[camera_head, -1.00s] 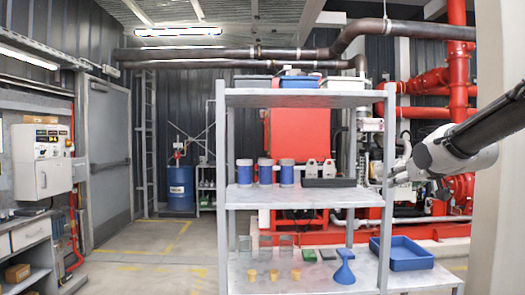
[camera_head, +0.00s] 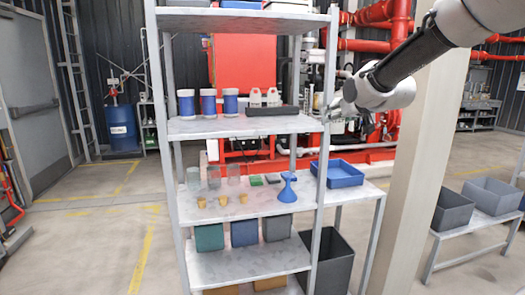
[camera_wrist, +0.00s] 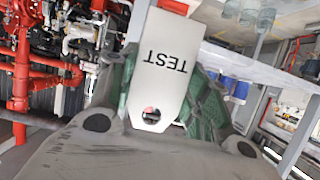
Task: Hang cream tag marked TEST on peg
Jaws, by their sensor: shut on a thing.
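The cream tag marked TEST (camera_wrist: 165,60) is between the green-padded fingers of my gripper (camera_wrist: 160,92) in the wrist view. Its lettering looks upside down there, and a round hole shows near its lower end. In the head view my gripper (camera_head: 340,108) is beside the right upright of the shelf rack, at about middle-shelf height; the tag cannot be made out there. My gripper is shut on the tag. I cannot make out a peg in either view.
The grey shelf rack (camera_head: 325,70) holds blue-and-white canisters (camera_head: 208,102), a black tray (camera_head: 272,111) and a blue funnel (camera_head: 288,188). A blue tray (camera_head: 338,176) is on a low table behind. A pale column (camera_head: 420,150) stands close at right.

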